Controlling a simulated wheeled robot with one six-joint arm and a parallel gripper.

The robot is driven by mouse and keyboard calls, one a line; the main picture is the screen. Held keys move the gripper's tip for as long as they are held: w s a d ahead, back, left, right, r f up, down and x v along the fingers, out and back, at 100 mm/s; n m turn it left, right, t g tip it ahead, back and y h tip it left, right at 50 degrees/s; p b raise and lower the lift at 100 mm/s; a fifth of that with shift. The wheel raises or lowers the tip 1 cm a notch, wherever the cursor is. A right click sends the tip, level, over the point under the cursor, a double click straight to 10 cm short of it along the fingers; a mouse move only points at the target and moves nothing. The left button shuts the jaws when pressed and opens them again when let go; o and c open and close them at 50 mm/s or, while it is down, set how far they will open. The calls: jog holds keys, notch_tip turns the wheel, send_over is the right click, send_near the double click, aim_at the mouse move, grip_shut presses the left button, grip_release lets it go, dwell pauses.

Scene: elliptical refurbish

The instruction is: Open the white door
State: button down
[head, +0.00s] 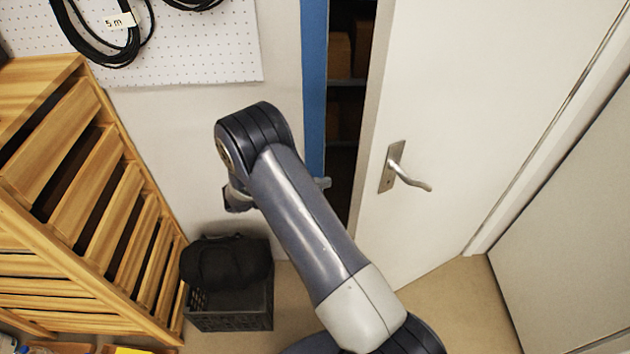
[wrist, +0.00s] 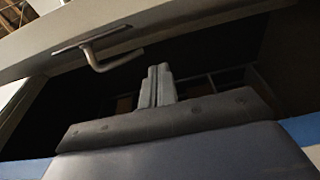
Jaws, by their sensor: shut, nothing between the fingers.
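The white door (head: 470,110) stands ajar in the head view, with a dark gap between its left edge and the blue frame (head: 314,90). Its metal lever handle (head: 408,178) is on a plate near that edge. In the wrist view the door (wrist: 100,28) crosses the top, with the handle (wrist: 105,62) hanging left of my fingers. My gripper (wrist: 157,72) is shut and empty, its fingers pointing into the dark opening, apart from the handle.
Dark shelves (head: 345,84) show through the gap. A slatted wooden unit (head: 95,200) stands at the left, with a black crate (head: 232,308) holding a dark bundle beside it. Black cables (head: 110,40) hang on a pegboard. Floor (head: 470,310) is clear before the door.

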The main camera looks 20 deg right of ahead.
jog(key=s+d+p, duration=0.3)
jog(key=s+d, duration=0.1)
jog(key=d, duration=0.3)
jog(key=shift+s, duration=0.25)
